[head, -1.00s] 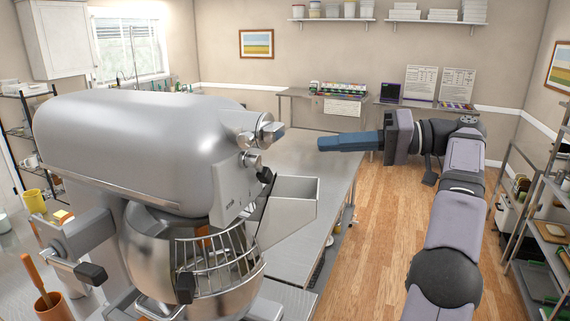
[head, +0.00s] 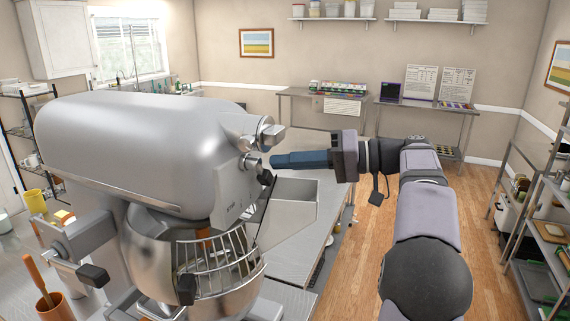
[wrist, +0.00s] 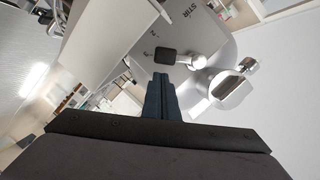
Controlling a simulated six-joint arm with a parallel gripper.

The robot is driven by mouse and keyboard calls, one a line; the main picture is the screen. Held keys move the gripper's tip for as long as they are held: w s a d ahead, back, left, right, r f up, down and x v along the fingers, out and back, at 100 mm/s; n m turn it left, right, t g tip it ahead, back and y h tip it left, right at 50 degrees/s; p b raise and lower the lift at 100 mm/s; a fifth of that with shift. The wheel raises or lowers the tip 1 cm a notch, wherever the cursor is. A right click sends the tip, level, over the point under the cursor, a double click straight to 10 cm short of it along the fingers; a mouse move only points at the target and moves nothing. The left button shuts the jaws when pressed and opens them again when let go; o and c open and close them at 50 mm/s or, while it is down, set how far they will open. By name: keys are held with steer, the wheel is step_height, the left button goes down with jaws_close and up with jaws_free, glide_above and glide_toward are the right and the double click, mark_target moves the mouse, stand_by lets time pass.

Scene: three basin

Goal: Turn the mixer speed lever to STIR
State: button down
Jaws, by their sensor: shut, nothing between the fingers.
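The large silver mixer (head: 140,150) stands at the left in the head view. Its speed lever (wrist: 196,62) shows in the wrist view as a short metal arm with a black knob (wrist: 165,56). The word STIR is printed on the housing beyond the lever, with smaller marks to the left. In the head view the dark knob (head: 266,178) is at the mixer's front side. My gripper (head: 273,160) is shut and empty, its blue fingers pointing left at the mixer. In the wrist view the fingertips (wrist: 158,75) are just short of the knob; I cannot tell whether they touch.
A round metal knob (wrist: 228,85) sticks out beside the lever. Below my fingers in the head view is a grey chute (head: 292,208) over the wire bowl guard (head: 215,258). A steel table (head: 310,240) runs behind. The wooden floor at right is open.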

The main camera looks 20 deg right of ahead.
steer(key=shift+s+a+f, duration=0.25)
steer(key=shift+s+a+f+b, duration=0.15)
steer(key=shift+f+b, duration=0.4)
steer(key=shift+b, duration=0.45)
steer(key=f+b, duration=0.1)
steer(key=b, duration=0.1)
steer(key=m+b, duration=0.1)
steer(key=shift+s+a+f+y+b, duration=0.3)
steer(key=shift+s+a+f+b, duration=0.05)
steer(key=shift+s+a, duration=0.05)
steer(key=shift+s+a+f+b, duration=0.1)
steer(key=shift+b, duration=0.3)
steer(key=shift+s+a, duration=0.1)
